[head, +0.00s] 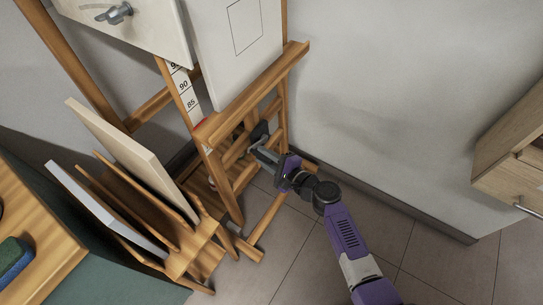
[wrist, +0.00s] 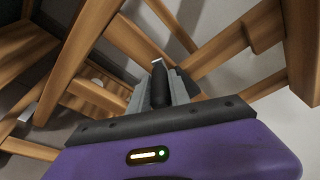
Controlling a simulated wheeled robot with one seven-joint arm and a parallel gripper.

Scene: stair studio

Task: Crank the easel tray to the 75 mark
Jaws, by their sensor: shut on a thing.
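The wooden easel (head: 225,176) stands against the wall, with its wooden tray (head: 255,90) below a white canvas (head: 237,45). A white scale (head: 184,86) with black numbers shows 90 and 85 above the tray; a red mark (head: 201,123) sits near the tray's left end. My gripper (head: 256,146) reaches in at the easel's lower right side. In the wrist view my gripper (wrist: 160,92) is shut on the dark crank handle (wrist: 159,84), between wooden easel bars. The lower scale numbers and most of the crank are hidden.
A wooden rack (head: 190,245) with several panels stands left of the easel. A desk (head: 35,245) is at the far left and a wooden drawer cabinet (head: 510,150) at the right. The tiled floor (head: 430,255) between is clear.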

